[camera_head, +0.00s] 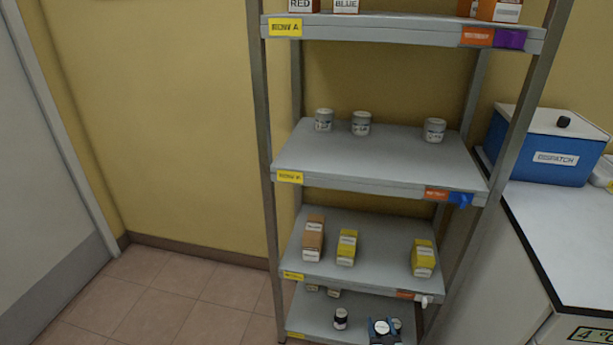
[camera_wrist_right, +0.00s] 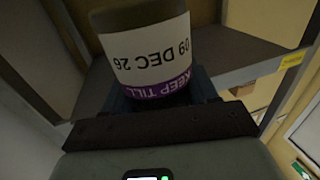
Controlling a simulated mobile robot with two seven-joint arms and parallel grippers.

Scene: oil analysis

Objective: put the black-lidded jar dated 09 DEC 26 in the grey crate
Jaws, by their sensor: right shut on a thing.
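A jar (camera_wrist_right: 150,55) with a white label reading 09 DEC 26 and a purple KEEP TILL band fills the upper middle of the right wrist view. Its print appears upside down there. My right gripper (camera_wrist_right: 160,92) is shut on this jar; its lid is not clearly seen. In the head view my right gripper (camera_head: 385,328) is small and dark at the lowest shelf, at the bottom edge. Another small dark jar (camera_head: 340,318) with a white label stands left of it on that shelf. No grey crate is visible. My left gripper is not in view.
A grey metal rack (camera_head: 380,160) carries white jars on one shelf and yellow and brown boxes (camera_head: 346,247) on the one below. Its posts and shelf edges are close to my right gripper. A blue DISPATCH box (camera_head: 545,150) sits on the right counter. Floor at left is clear.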

